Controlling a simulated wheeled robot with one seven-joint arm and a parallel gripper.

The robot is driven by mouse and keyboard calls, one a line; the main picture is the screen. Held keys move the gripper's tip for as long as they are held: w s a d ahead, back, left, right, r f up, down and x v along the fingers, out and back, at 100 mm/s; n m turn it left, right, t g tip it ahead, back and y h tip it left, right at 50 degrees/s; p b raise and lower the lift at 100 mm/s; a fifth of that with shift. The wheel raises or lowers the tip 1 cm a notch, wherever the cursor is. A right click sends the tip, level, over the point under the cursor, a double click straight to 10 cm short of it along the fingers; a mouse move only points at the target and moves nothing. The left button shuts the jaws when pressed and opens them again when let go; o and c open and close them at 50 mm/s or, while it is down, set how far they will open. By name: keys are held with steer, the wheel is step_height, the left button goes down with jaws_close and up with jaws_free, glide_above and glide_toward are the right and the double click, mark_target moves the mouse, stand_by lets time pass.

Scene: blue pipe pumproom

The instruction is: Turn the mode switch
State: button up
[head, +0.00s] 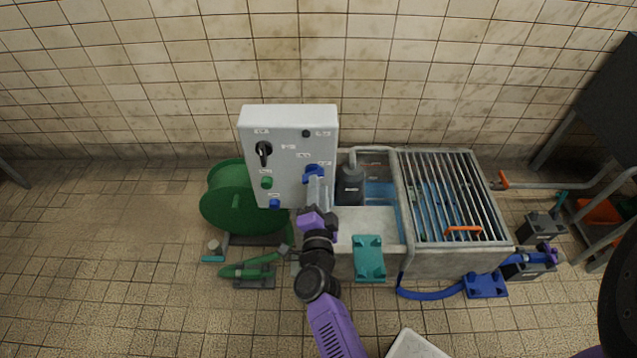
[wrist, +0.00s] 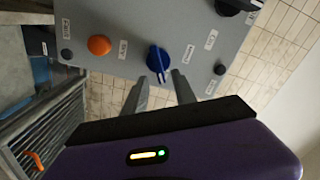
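A pale grey control panel (head: 288,140) stands against the tiled wall. It carries a blue rotary knob (head: 313,171), which also shows in the wrist view (wrist: 158,60) with a light pointer line. A larger black rotary knob (head: 263,153) is at the panel's upper left. The labels are too small to read, so I cannot tell which knob is marked as the mode switch. My gripper (head: 316,190) is in front of the blue knob. In the wrist view its fingers (wrist: 160,84) are apart and empty, with the knob just beyond the gap. Contact cannot be told.
An orange button (wrist: 99,45) and a small black knob (wrist: 66,54) sit beside the blue knob. A green button (head: 266,182) and a blue button (head: 274,203) are lower left. A green hose reel (head: 226,204) and a grated tank (head: 450,195) flank the panel.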

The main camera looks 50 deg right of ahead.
steer(key=shift+v, duration=2.65)
steer(key=s+a+r+n+t+y, duration=0.1)
steer(key=s+a+r+n+y, duration=0.3)
steer(key=s+n, duration=0.3)
steer(key=s+a+r+n+t+y+p, duration=0.1)
steer(key=s+a+r+n+y, duration=0.4)
steer(key=s+a+n, duration=0.2)
steer(key=s+a+r+n+t+y+p, duration=0.1)
steer(key=s+a+r+n+y, duration=0.3)
steer(key=s+n, duration=0.4)
steer(key=s+a+y, duration=0.1)
steer(key=s, duration=0.1)
steer(key=shift+s+a+r+n+t, duration=0.2)
steer(key=shift+s+r+n+t, duration=0.1)
steer(key=shift+s+r+t, duration=0.1)
